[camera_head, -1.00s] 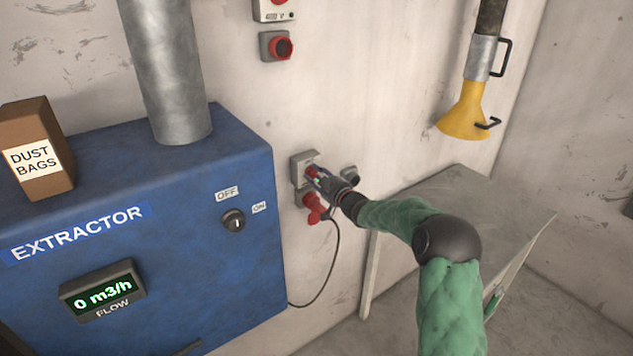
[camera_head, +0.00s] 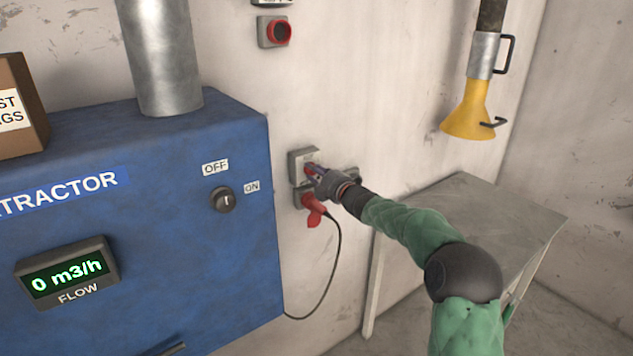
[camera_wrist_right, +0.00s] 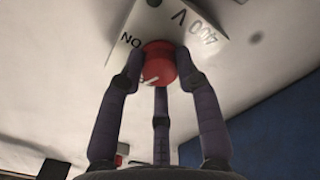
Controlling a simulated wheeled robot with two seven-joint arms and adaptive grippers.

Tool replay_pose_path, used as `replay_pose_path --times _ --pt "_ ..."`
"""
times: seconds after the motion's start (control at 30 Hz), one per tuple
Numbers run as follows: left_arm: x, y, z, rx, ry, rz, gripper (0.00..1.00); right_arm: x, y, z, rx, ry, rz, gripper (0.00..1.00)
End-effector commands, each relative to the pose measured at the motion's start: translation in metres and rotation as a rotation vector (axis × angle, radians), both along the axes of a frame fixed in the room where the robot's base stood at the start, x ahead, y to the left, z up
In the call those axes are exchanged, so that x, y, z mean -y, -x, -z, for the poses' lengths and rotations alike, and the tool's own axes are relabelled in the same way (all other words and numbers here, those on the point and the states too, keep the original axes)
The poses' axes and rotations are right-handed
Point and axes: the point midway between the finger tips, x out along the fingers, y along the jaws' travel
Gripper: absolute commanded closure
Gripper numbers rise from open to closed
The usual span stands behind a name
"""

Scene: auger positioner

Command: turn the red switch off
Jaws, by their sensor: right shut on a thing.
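The red switch (camera_wrist_right: 158,62) is a round knob with a white mark, on a grey wall box (camera_head: 297,163) to the right of the blue extractor. "ON" and "400 V" show on the box in the right wrist view. My right gripper (camera_head: 313,172) reaches the box from the right. In the right wrist view the fingers of my right gripper (camera_wrist_right: 158,75) are closed around the red knob. In the head view the gripper hides most of the knob. My left gripper is in neither view.
A red plug (camera_head: 314,211) with a black cable sits just below the switch box. The blue extractor (camera_head: 150,250) stands at the left, its flow display (camera_head: 66,274) reading 0 m3/h. A grey table (camera_head: 470,215) and a yellow hose nozzle (camera_head: 468,112) are at the right.

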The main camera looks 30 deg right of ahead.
Motion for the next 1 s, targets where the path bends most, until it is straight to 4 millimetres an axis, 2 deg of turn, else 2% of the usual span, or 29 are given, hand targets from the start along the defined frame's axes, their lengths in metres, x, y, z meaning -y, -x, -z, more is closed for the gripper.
replay_pose_path --times 0.03,0.5,1.0 --pt "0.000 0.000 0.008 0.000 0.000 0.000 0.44 -0.004 -0.001 -0.009 0.027 0.048 -0.008 0.99" --pt "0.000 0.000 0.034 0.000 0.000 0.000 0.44 -0.004 0.000 -0.008 0.048 0.364 -0.005 0.99" --pt "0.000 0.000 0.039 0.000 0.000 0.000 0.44 -0.005 -0.001 -0.006 0.051 0.443 -0.008 0.99"
